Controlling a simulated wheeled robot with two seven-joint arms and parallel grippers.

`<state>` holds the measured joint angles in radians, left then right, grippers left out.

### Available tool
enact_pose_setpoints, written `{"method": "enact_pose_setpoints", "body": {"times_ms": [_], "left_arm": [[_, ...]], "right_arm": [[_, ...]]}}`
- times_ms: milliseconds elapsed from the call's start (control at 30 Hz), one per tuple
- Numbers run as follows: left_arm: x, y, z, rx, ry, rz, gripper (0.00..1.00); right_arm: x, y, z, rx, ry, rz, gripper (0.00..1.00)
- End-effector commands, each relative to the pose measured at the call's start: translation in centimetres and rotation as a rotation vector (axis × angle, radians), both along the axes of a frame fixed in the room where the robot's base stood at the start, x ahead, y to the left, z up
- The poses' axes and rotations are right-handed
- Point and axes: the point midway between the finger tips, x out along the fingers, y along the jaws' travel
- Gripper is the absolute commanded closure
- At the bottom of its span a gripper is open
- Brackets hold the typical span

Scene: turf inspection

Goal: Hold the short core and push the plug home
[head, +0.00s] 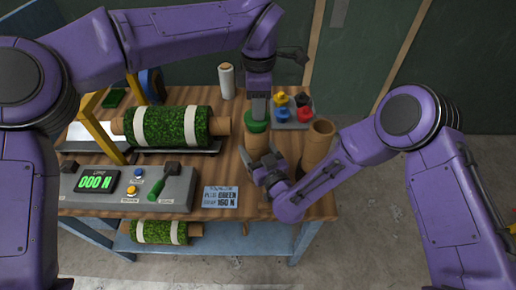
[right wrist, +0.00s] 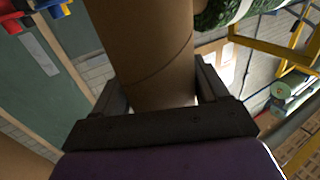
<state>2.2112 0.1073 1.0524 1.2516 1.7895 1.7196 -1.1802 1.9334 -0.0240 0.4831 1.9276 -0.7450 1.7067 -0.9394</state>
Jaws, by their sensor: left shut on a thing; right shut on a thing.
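The short core (head: 256,149), a brown cardboard tube, stands upright on the wooden bench. My right gripper (head: 266,168) is shut around it from the right side. In the right wrist view the core (right wrist: 145,50) runs between the two dark fingers (right wrist: 160,95). The green plug (head: 257,126) is at the core's top end. My left gripper (head: 258,108) points down from above and is shut on the plug. The fingers hide part of the plug, and I cannot tell how deep it sits in the core.
A wider cardboard tube (head: 318,146) stands close right of my right gripper. A grey tray (head: 291,125) of coloured plugs is behind. A turf roll (head: 170,126) lies left; the console display (head: 96,182) reads 000 N. A card (head: 220,197) reads GREEN, 160 N.

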Motion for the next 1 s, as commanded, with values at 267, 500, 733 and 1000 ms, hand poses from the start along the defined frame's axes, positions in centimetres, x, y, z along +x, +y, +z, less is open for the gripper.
{"method": "enact_pose_setpoints", "body": {"times_ms": [267,500,733,1000], "left_arm": [[0.0,0.0,-0.7,-0.001,0.001,0.000,1.00],[0.0,0.0,-1.3,-0.001,0.001,0.000,1.00],[0.0,0.0,-1.9,0.000,0.001,0.000,1.00],[0.0,0.0,-2.6,0.002,0.001,-0.001,1.00]], "right_arm": [[0.0,0.0,0.0,0.000,-0.001,0.000,0.66],[0.0,0.0,0.0,0.000,-0.001,0.000,0.66],[0.0,0.0,0.0,0.000,-0.001,0.000,0.66],[0.0,0.0,0.1,0.001,-0.002,0.001,0.66]]}}
